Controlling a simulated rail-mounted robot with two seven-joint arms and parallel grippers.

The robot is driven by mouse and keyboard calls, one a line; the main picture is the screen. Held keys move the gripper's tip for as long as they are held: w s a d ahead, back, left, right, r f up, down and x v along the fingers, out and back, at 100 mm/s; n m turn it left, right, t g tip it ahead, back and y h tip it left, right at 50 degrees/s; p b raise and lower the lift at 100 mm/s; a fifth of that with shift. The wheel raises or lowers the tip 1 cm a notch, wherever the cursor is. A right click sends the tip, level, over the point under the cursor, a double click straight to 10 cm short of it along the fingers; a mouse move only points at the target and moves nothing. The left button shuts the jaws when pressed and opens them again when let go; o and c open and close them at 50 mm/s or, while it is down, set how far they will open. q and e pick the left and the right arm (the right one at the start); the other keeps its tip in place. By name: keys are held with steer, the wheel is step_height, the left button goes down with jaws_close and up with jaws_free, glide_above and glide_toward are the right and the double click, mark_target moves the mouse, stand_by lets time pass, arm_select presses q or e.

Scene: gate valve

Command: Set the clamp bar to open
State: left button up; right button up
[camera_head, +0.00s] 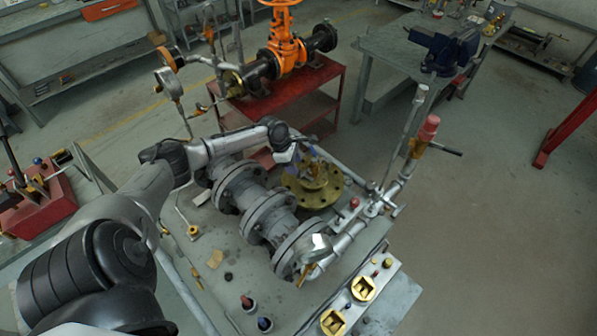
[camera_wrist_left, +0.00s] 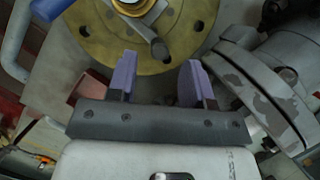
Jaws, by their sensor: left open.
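A round brass-coloured flange (camera_head: 328,196) with bolt holes lies on the bench beside the grey flanged pipe; it also shows in the left wrist view (camera_wrist_left: 90,45). A grey bar (camera_wrist_left: 150,38) runs out from the hub at its centre, and a blue part (camera_wrist_left: 48,9) shows at the upper left; I cannot tell for certain which is the clamp bar. My left gripper (camera_head: 303,160) is over the flange's far side. In the left wrist view its two purple fingers (camera_wrist_left: 158,80) are apart, with nothing between them, near the bar's end. My right gripper is not in view.
The grey flanged pipe (camera_head: 264,208) stands close to the gripper. A gauge (camera_head: 316,246) and an upright pipe with a red top (camera_head: 427,130) stand nearby. Behind is a red cart (camera_head: 325,100) carrying an orange valve (camera_head: 284,45). The floor at right is clear.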

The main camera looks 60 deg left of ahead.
arm_select(q)
steer(key=shift+x, duration=2.1)
jaws_close()
